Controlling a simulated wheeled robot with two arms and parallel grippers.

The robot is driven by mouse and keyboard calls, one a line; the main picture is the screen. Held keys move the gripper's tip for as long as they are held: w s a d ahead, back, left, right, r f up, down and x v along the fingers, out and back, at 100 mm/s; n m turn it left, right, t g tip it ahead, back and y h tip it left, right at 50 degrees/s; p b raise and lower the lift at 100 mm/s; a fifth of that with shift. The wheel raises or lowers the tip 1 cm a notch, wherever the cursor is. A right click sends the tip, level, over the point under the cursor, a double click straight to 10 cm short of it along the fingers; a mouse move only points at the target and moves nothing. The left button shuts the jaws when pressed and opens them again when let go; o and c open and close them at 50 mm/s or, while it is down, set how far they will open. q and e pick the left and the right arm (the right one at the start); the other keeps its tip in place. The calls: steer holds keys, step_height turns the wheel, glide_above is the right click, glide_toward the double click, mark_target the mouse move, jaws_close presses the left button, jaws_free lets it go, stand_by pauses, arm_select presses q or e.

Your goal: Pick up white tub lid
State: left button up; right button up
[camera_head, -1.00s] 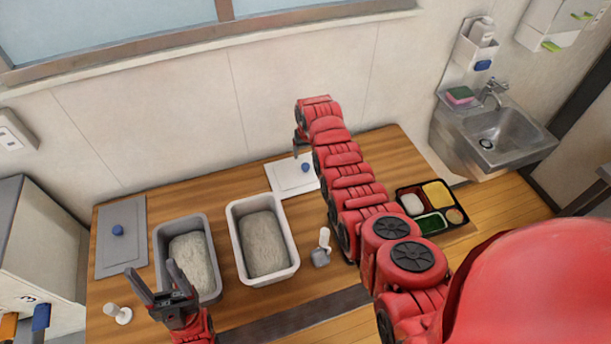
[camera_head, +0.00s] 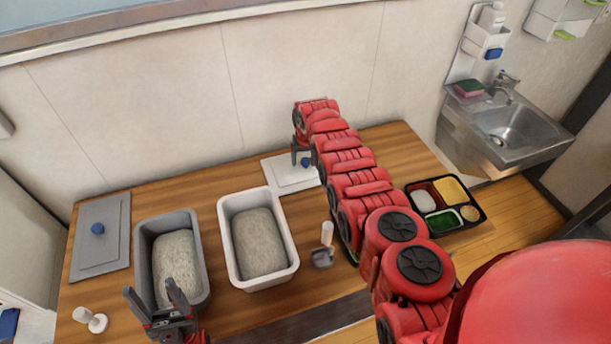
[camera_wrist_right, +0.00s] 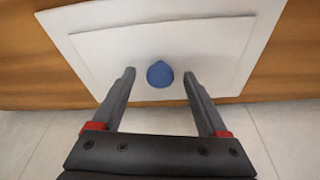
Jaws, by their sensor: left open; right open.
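The white tub lid (camera_head: 283,178) lies flat on the table behind the tubs, with a blue knob (camera_head: 306,162) on top. In the right wrist view the lid (camera_wrist_right: 115,55) fills the upper part, and its blue knob (camera_wrist_right: 160,74) sits between and just ahead of my fingertips. My right gripper (camera_head: 301,156) is open above the lid, one finger on each side of the knob as seen from the wrist (camera_wrist_right: 160,78). I cannot tell the height gap. My left gripper (camera_head: 150,296) is open and empty in front of the grey tub.
A white tub (camera_head: 289,272) and a grey tub (camera_head: 143,262) hold pale grainy food. A grey lid (camera_head: 98,262) lies at left. A bento tray (camera_head: 481,211) sits at right. The wall stands behind the lid.

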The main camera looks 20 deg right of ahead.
steer(key=shift+c, duration=0.4)
jaws_close()
